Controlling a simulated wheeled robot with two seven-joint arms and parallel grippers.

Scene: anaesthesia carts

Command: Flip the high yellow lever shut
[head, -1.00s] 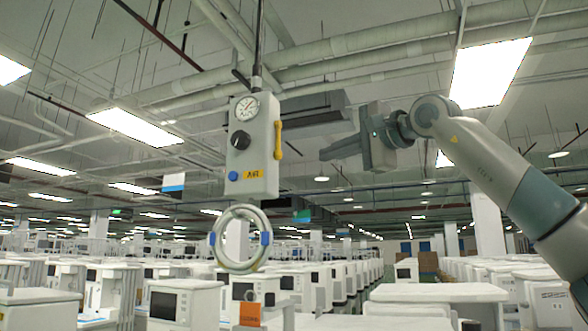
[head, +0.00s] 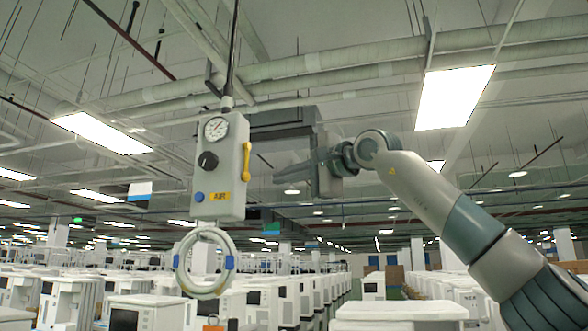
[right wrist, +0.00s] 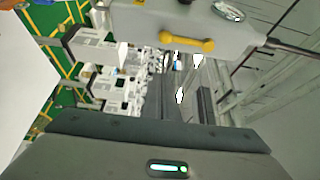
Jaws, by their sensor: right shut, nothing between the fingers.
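The yellow lever (head: 246,160) is on the right side of a hanging grey control box (head: 222,170). In the head view it lies upright along the box's side. In the right wrist view the yellow lever (right wrist: 187,44) shows near the top middle, on the edge of the grey box (right wrist: 225,28). My right gripper (head: 278,176) is shut and empty. It is to the right of the lever, slightly lower in the picture, with a visible gap between them. My left gripper is not in view.
The box has a gauge (head: 216,128), a black knob (head: 207,160) and a blue button (head: 199,197). A coiled hose (head: 204,287) hangs below it, and a cable rises above. Ceiling pipes (head: 330,62) run overhead. Rows of white carts (head: 135,310) stand below.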

